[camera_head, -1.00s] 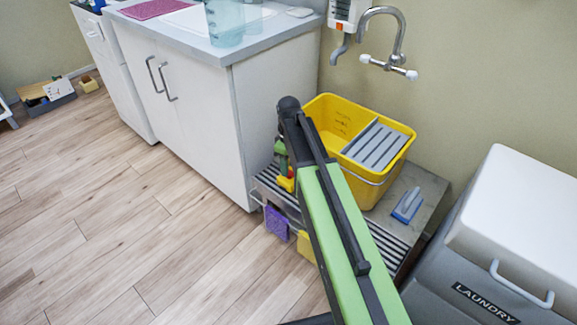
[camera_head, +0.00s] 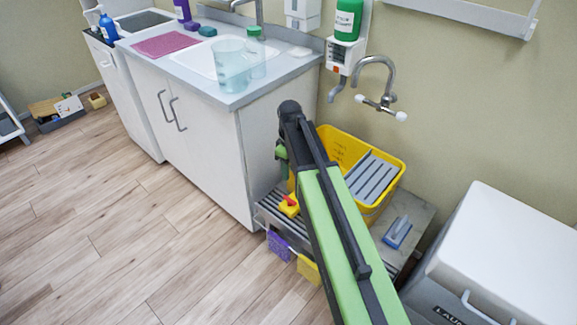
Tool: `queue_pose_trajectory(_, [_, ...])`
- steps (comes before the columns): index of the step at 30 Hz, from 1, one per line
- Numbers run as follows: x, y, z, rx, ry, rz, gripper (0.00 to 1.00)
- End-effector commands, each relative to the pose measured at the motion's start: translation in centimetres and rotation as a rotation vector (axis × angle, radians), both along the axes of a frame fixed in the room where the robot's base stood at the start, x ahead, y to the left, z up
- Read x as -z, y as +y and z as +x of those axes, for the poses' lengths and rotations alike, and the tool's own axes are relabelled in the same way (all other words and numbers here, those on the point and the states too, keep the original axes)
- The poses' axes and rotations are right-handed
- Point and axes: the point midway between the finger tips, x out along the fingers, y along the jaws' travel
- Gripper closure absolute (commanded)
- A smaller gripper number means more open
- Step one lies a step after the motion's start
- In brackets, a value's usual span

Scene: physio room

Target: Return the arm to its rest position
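My green and black arm (camera_head: 335,235) reaches up from the bottom edge to a dark joint (camera_head: 289,108) in front of the sink cabinet's right side. A short dark green piece (camera_head: 281,152) shows just below that joint, partly behind the arm. My gripper's fingers are not visible, so I cannot see what they hold, if anything.
A yellow bucket (camera_head: 394,178) stands on a low slatted rack (camera_head: 270,212), partly behind my arm. A small red and yellow object (camera_head: 289,206) and a blue-handled brush (camera_head: 397,232) are there too. A laundry bin (camera_head: 500,250) stands at right.

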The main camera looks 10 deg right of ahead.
Motion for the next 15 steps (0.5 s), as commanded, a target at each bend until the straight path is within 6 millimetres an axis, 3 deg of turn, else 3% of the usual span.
queue_pose_trajectory(6, [0.0,0.2,-0.1,-0.003,0.000,0.000,0.60])
queue_pose_trajectory(8, [0.0,0.3,-1.1,-0.004,0.000,0.000,0.60])
queue_pose_trajectory(11, [0.0,0.5,-4.1,0.017,0.000,0.000,0.60])
queue_pose_trajectory(15, [0.0,0.8,-9.1,0.201,0.000,0.000,0.60])
